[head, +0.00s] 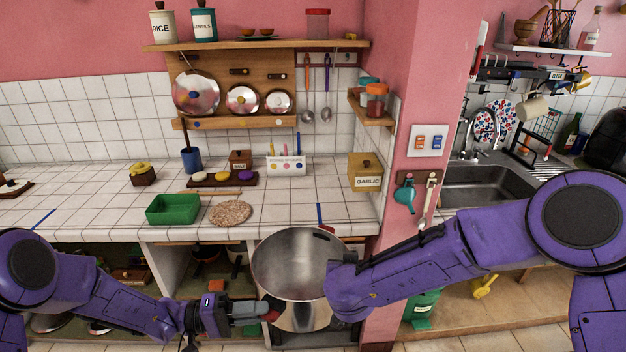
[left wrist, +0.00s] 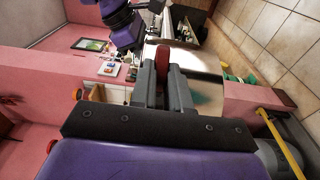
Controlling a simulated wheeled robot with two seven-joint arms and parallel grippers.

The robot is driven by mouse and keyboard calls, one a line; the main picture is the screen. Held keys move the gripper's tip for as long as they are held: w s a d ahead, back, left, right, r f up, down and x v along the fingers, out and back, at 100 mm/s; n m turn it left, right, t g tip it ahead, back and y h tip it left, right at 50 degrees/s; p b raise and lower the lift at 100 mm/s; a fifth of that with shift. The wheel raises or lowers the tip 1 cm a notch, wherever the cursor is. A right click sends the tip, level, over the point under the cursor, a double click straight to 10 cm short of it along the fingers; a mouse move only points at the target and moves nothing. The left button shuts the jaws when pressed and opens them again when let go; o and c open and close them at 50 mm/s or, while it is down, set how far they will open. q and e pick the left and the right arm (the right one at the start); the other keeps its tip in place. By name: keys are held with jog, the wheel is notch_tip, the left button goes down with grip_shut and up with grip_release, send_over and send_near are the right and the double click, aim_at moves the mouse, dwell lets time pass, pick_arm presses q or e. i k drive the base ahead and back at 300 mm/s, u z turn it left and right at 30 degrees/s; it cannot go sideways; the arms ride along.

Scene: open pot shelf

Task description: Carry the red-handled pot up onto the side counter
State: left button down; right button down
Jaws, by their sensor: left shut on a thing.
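The large steel pot (head: 290,262) hangs in front of the white-tiled counter (head: 110,212), its open rim near the counter's front edge and its inside empty. My left gripper (head: 272,308) is shut on its red handle at the lower left side; the left wrist view shows the red handle (left wrist: 164,62) between the two grey fingers. My right arm crosses in from the right and covers the pot's right side. The pot looks about upright.
A green tray (head: 173,209), a round cork trivet (head: 231,213) and a garlic box (head: 365,172) stand on the tiled counter. A pink pillar (head: 425,100) separates it from the sink (head: 485,187). Bare tiles lie between the trivet and the garlic box.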

aim_at(299, 202)
jog(key=i, duration=1.45)
